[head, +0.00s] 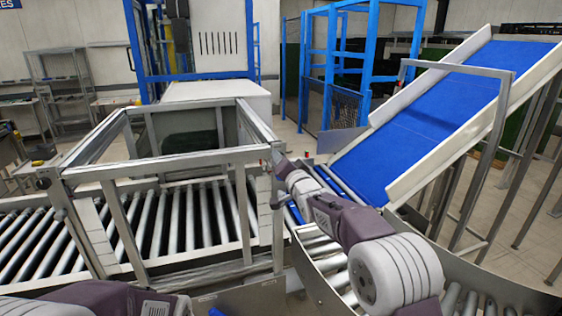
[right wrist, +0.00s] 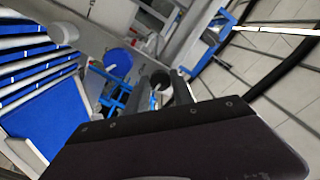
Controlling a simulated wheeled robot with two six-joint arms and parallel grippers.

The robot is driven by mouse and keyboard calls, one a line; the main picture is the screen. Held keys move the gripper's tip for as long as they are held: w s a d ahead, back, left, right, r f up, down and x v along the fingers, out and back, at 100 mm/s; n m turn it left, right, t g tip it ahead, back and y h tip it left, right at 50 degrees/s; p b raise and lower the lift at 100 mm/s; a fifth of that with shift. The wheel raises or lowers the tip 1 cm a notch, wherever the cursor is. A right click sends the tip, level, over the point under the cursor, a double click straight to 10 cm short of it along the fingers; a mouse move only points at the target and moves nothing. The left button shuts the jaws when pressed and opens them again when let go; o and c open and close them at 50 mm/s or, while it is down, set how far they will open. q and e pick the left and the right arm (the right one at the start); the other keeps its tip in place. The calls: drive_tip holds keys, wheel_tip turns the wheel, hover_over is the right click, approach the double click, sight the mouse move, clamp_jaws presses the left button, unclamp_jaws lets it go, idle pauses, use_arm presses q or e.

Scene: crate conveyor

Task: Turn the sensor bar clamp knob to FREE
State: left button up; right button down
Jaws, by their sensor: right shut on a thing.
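My right gripper (head: 278,172) is at the top of the right corner post of the metal frame over the roller conveyor. It is shut on a small dark part there, which I take to be the clamp knob (right wrist: 160,79); the right wrist view shows it as a dark round end beside the gripper's fingers. In the head view the gripper hides most of it. No FREE marking or pointer can be read, so the knob's setting cannot be told. Part of my left arm shows at the bottom left of the head view; its gripper is not visible.
The metal frame (head: 165,160) spans the roller conveyor (head: 150,222). A dark knob (head: 42,183) sits on its left corner. A blue inclined belt (head: 440,120) comes down on the right, with a grey metal rail (head: 490,150) beside it. Blue guard posts (head: 330,70) stand behind.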

drive_tip(key=shift+r, duration=0.4)
drive_tip(key=c, duration=1.1)
unclamp_jaws()
drive_tip(key=shift+d, duration=0.1)
drive_tip(key=shift+f, duration=0.15)
drive_tip(key=b+v, duration=0.4)
drive_tip(key=v, duration=0.5)
